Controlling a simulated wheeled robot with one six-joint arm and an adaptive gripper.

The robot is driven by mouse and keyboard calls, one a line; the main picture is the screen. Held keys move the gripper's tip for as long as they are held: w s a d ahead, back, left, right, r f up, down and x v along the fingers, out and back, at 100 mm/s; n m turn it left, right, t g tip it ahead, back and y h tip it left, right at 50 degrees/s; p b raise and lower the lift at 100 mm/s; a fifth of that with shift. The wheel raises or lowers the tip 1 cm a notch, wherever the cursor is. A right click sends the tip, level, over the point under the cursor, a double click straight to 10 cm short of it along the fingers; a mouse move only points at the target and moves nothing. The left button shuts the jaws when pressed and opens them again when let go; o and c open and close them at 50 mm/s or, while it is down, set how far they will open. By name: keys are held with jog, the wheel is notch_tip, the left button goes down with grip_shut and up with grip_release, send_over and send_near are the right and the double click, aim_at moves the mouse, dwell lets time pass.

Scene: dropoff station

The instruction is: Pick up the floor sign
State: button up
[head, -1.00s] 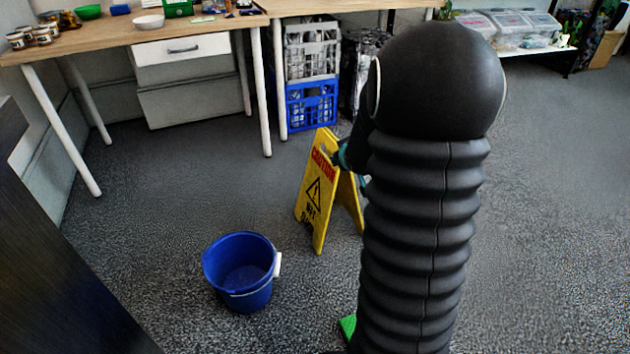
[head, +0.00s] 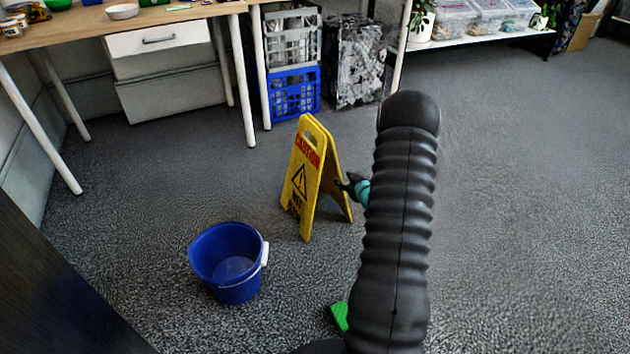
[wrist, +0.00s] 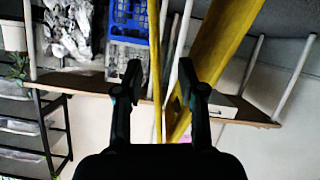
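The yellow floor sign (head: 303,178) stands upright and spread like a tent on the grey carpet, with red and black print on its left panel. My gripper (head: 347,187) is just right of the sign in the head view, at about mid height, partly hidden behind my arm. In the wrist view my gripper (wrist: 158,80) is open, its two fingers apart. The sign's yellow panels (wrist: 215,45) show beyond and between the fingertips there, one edge-on and one broad. I cannot tell whether a finger touches the sign.
A blue bucket (head: 230,262) stands left and in front of the sign. A green object (head: 340,316) lies on the floor beside my arm. A wooden desk (head: 70,38) and stacked crates (head: 292,93) are behind. Floor on the right is clear.

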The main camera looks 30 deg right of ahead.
aim_at(334, 177)
jog(key=x, duration=1)
jog(key=shift+d+f+b, duration=0.35)
jog(key=shift+d+f, duration=0.05)
jog(key=shift+w+d+f, duration=0.1)
jog(key=shift+w+f, duration=0.05)
jog(key=shift+w, duration=0.3)
grip_shut()
